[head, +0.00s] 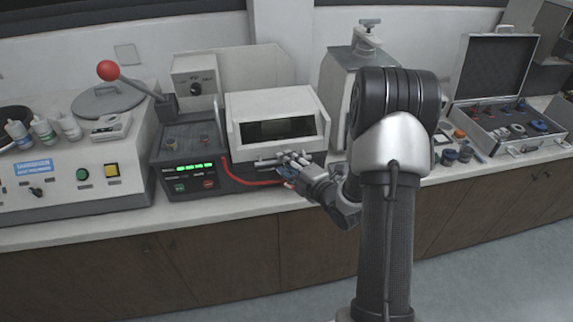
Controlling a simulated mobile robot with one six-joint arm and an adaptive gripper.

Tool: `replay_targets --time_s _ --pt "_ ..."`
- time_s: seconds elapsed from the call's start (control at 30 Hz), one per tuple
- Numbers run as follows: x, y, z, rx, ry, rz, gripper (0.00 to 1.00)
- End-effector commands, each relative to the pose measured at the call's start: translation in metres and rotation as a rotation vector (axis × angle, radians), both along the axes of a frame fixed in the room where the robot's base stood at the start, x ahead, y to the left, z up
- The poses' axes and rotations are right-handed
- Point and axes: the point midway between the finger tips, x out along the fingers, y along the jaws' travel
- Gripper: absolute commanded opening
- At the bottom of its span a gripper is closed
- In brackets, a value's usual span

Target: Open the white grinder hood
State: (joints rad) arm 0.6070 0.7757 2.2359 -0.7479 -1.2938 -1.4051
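The white grinder hood (277,104) is a boxy cover with a dark front window, on the bench in the middle of the head view. It looks closed. My gripper (280,163) is at the hood's lower front edge, reaching in from the right. Its fingers lie just below the window and overlap the hood's bottom edge in the picture. I cannot tell whether they touch it, or whether the fingers are open or shut. My arm hides part of the bench to the right of the hood.
Left of the hood stands a dark press unit (188,150) with a green display and a red-ball lever (108,70). A red hose (240,179) runs in front of the hood. A white machine (338,85) stands close on the right. An open case (492,75) lies farther right.

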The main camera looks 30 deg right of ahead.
Motion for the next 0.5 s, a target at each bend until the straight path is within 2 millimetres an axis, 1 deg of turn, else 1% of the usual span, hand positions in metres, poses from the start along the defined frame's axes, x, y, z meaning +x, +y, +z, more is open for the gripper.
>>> replay_targets --time_s 0.1,0.37,0.5 --pt "0.0063 0.0007 -0.0017 0.0 0.001 -0.001 0.31" --pt "0.0076 0.0008 -0.0015 0.0 0.001 -0.001 0.31" --pt "0.0074 0.0007 -0.0014 0.0 0.001 -0.001 0.23"
